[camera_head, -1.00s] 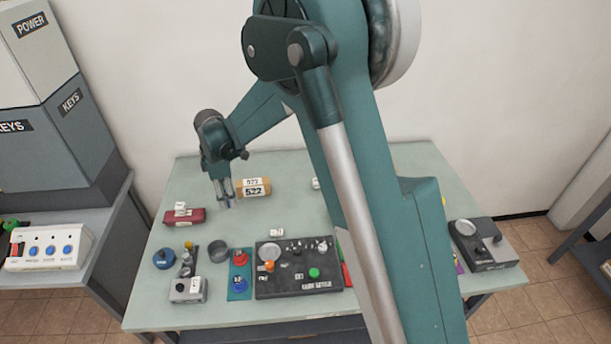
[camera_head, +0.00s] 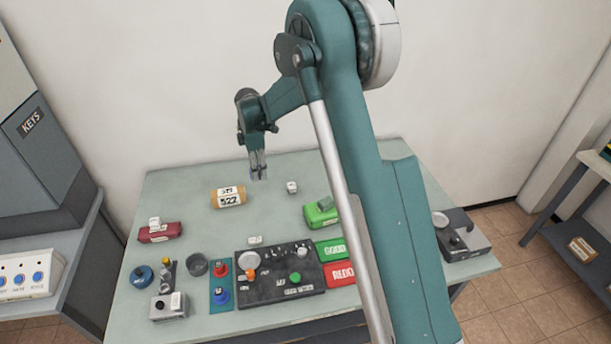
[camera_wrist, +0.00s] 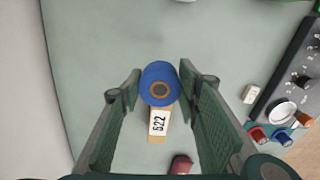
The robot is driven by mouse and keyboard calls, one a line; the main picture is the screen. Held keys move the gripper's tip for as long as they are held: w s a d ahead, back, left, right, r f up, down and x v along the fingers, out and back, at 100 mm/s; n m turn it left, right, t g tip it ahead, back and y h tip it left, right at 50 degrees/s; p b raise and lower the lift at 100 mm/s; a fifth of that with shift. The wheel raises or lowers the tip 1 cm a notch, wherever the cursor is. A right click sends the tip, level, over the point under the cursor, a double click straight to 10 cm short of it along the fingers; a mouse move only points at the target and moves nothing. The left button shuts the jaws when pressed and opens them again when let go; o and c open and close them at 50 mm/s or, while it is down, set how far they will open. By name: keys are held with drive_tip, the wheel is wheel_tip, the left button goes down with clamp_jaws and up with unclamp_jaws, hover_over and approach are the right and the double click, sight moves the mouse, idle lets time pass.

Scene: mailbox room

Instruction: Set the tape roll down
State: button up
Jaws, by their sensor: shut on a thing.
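The tape roll (camera_wrist: 160,86) is blue with a brown core and sits between my fingertips in the wrist view. My gripper (camera_wrist: 160,84) is shut on it, one finger on each side. In the head view my gripper (camera_head: 259,174) is over the back part of the table (camera_head: 290,220), right of the brown parcel marked 522 (camera_head: 228,197). The roll is too small to make out clearly there. In the wrist view the roll partly covers the parcel (camera_wrist: 158,128). I cannot tell the exact height of the roll over the table.
A red case (camera_head: 160,232), a green box (camera_head: 321,213) and a dark control panel (camera_head: 279,273) stand nearer the front. A blue round item (camera_head: 142,277) is at front left. Clear tabletop lies around the parcel.

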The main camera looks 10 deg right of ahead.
hover_over(306, 174)
drive_tip(key=shift+s+p, duration=0.1)
drive_tip(key=shift+p, duration=0.2)
drive_tip(key=shift+f, duration=3.1)
drive_tip(key=shift+f+b, duration=0.1)
drive_tip(key=shift+b, duration=0.2)
drive_tip(key=shift+f, duration=1.8)
drive_tip(key=shift+f, duration=0.1)
drive_tip(key=o, duration=0.8)
drive_tip(key=shift+o, duration=0.5)
